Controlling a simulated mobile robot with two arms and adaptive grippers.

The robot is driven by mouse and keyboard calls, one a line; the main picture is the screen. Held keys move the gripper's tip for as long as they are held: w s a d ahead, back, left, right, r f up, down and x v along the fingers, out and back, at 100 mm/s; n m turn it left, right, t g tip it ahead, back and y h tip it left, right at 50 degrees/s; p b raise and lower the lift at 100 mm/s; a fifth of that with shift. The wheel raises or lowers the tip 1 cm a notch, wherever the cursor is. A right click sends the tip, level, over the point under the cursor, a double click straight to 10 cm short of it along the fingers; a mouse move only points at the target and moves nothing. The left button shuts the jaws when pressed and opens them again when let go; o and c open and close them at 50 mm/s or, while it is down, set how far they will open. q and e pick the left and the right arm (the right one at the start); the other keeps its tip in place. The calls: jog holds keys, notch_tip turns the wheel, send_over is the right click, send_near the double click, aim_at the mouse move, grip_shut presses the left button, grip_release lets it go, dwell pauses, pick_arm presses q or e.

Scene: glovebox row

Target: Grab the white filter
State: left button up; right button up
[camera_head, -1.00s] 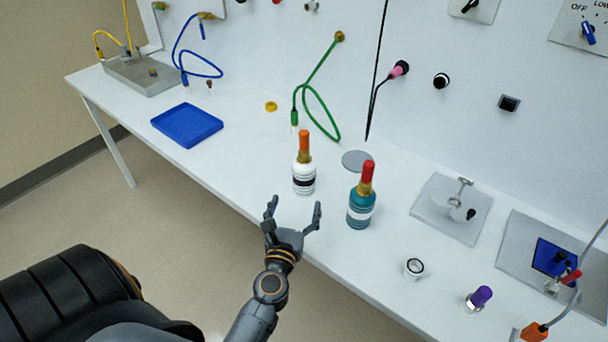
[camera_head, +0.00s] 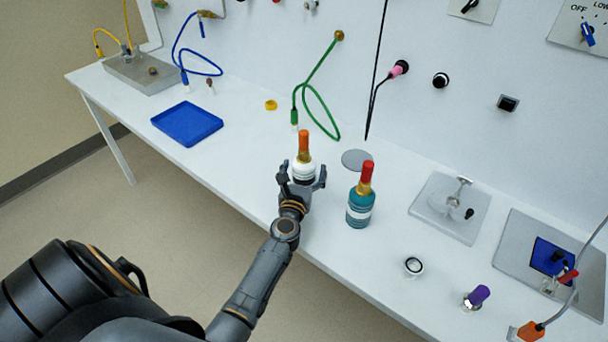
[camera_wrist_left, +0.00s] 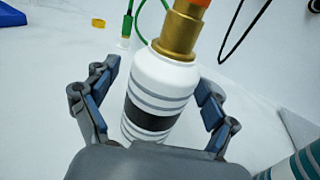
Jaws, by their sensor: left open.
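The white filter (camera_head: 304,167) stands upright on the white bench, a white bottle shape with a dark band, a gold neck and an orange top. In the left wrist view the filter (camera_wrist_left: 158,95) is between the two fingers, with a gap showing on its right side. My left gripper (camera_head: 304,174) is open around the filter's lower body, coming from the front edge of the bench. In the left wrist view my left gripper (camera_wrist_left: 155,100) hides the filter's base. My right gripper is not in view.
A teal bottle (camera_head: 360,208) with a red top stands close to the right of my left gripper. A grey disc (camera_head: 357,160) lies behind it. A blue tray (camera_head: 187,124) is at the left, and a green hose (camera_head: 322,110) hangs behind the filter.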

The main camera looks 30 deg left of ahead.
pick_arm(q)
jog(key=shift+s+r, duration=0.1)
jog(key=shift+c, duration=1.1)
jog(key=c, duration=1.1)
jog(key=shift+c, duration=0.7)
jog(key=shift+r, duration=0.15)
